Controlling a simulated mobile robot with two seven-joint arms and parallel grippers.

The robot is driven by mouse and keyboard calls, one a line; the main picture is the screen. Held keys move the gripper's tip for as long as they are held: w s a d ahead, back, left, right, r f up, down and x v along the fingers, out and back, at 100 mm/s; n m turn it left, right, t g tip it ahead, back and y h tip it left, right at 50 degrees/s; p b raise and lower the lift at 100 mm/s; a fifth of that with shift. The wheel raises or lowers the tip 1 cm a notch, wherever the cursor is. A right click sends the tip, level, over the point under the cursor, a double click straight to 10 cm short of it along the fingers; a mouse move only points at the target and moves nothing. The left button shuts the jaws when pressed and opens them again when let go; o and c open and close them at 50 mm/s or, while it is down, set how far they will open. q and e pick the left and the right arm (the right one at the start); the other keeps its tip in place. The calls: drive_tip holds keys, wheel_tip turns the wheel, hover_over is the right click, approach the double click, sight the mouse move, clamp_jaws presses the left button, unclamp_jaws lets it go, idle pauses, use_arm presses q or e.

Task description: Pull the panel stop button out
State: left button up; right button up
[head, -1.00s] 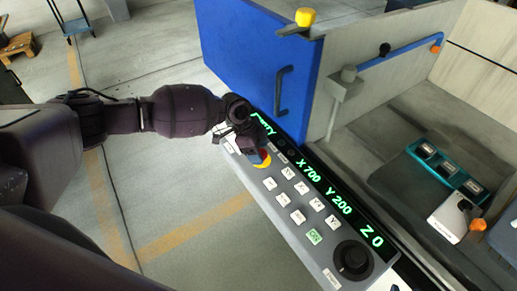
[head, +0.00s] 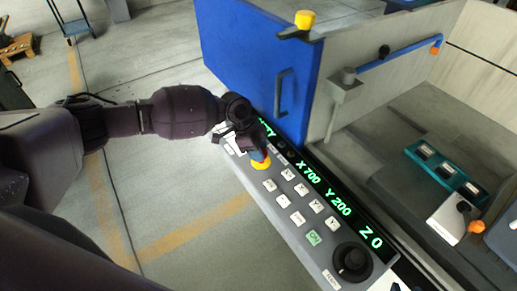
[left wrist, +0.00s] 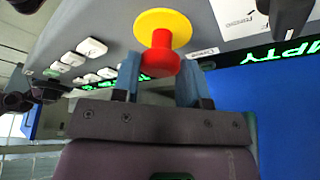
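The panel stop button (left wrist: 160,62) has a red head on a short stem in front of a round yellow plate (left wrist: 176,22). In the head view only a little red shows above the yellow plate (head: 261,163), beside my gripper. My left gripper (left wrist: 158,80) has its two blue fingers on both sides of the red head, with no clear gap at either side. It looks shut on the head, part-way apart. In the head view the left gripper (head: 259,152) is at the upper end of the grey control panel (head: 333,240) and hides much of the button. My right gripper is not in view.
White keys (head: 288,174), a green key (head: 313,237) and a black knob (head: 351,261) are on the panel beside a green-lettered display (head: 340,202). A blue door (head: 255,60) with a handle stands close behind the gripper. Open floor lies left of the panel.

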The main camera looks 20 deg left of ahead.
use_arm(q)
drive_tip(key=o, duration=0.5)
drive_tip(key=shift+r, duration=0.25)
drive_tip(key=shift+c, duration=0.2)
drive_tip(key=shift+f, duration=0.1)
drive_tip(key=v, duration=1.1)
drive_tip(key=shift+f, duration=0.1)
